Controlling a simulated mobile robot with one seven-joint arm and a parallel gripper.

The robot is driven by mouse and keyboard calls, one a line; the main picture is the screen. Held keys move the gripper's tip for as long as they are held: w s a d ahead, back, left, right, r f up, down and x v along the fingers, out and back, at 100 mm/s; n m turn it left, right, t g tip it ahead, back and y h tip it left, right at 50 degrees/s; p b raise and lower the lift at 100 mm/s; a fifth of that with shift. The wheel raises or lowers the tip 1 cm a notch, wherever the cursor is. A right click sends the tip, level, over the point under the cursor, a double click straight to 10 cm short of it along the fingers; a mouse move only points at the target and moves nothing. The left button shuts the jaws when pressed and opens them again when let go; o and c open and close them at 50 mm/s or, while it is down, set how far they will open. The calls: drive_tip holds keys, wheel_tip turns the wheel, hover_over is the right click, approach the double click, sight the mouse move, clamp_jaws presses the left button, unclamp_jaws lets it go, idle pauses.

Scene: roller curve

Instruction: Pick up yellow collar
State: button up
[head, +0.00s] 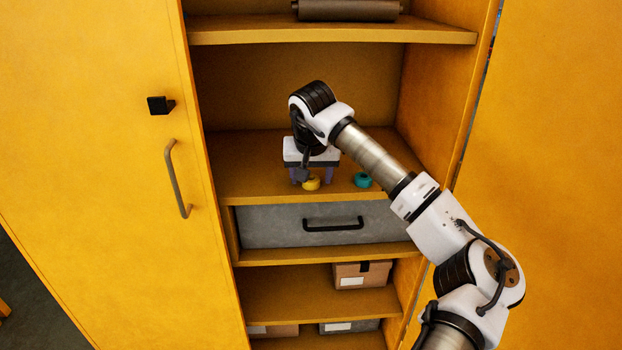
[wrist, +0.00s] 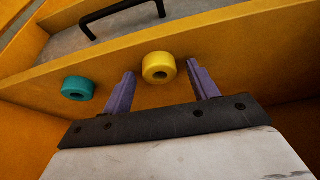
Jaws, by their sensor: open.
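The yellow collar (head: 311,183) is a small ring lying on the middle shelf, near its front edge. In the wrist view the yellow collar (wrist: 158,67) shows its round hole. My gripper (head: 312,178) is over the same shelf with its purple fingers pointing down. In the wrist view my gripper (wrist: 162,76) is open, one finger on each side of the yellow collar, with a visible gap on both sides. The fingers do not appear to touch it. No part of the collar seems hidden in the wrist view.
A teal collar (head: 362,180) lies on the shelf just right of the yellow one. Below is a grey drawer (head: 270,225) with a black handle. A dark roll (head: 348,10) lies on the upper shelf. Cardboard boxes (head: 350,275) sit lower down. The cabinet's side walls bound the shelf.

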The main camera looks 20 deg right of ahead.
drive_tip(key=c, duration=1)
drive_tip(key=shift+c, duration=0.2)
drive_tip(key=shift+r, duration=0.1)
